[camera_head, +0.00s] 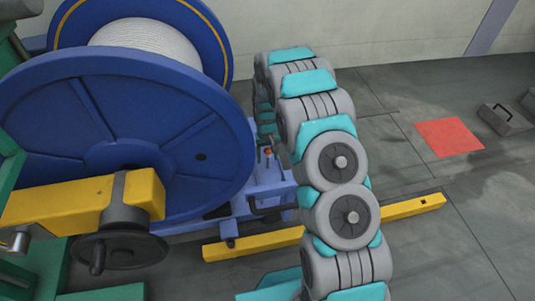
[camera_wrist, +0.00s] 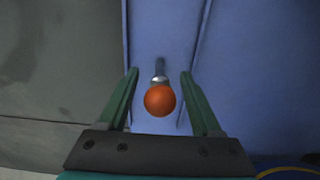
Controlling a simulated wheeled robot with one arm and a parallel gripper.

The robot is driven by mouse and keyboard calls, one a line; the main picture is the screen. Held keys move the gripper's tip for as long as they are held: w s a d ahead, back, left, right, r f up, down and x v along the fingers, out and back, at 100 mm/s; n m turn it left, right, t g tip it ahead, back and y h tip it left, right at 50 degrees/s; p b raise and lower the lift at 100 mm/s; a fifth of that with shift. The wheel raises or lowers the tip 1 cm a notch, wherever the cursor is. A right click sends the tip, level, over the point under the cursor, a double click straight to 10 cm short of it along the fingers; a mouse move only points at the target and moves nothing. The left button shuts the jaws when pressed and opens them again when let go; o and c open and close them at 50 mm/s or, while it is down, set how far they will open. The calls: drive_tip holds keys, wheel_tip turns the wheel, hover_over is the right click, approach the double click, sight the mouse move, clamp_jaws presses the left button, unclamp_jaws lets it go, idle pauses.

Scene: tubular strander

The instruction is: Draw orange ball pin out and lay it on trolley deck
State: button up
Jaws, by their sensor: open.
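The orange ball pin (camera_wrist: 160,99) shows in the wrist view as an orange ball on a metal shank that runs to the blue trolley (camera_wrist: 225,60). My gripper (camera_wrist: 159,75) is open, with one green finger on each side of the ball and a gap at both sides. In the head view the ball is a small orange spot (camera_head: 268,151) on the blue trolley frame (camera_head: 268,178), beside the large reel. My arm (camera_head: 340,185), grey with teal joints, stands right of the trolley and bends over behind it. My gripper is hidden in the head view.
A blue reel (camera_head: 110,125) with white rope stands on the left. A yellow bar (camera_head: 265,244) lies low by the trolley, and a black handwheel (camera_head: 120,250) is at the front left.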

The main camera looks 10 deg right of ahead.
drive_tip(key=shift+c, duration=0.3)
clamp_jaws()
idle(0.3)
drive_tip(key=shift+s+f+t+b, duration=0.25)
drive_tip(key=shift+s+t+b, duration=0.15)
drive_tip(key=shift+s+t, duration=0.4)
drive_tip(key=shift+s+f+t+b, duration=0.2)
drive_tip(key=shift+s+t+b, duration=0.2)
drive_tip(key=shift+s+t, duration=0.35)
drive_tip(key=shift+s+t+b, duration=0.45)
drive_tip(key=shift+s+t, duration=0.05)
drive_tip(key=shift+t, duration=0.15)
drive_tip(key=shift+o, duration=0.3)
unclamp_jaws()
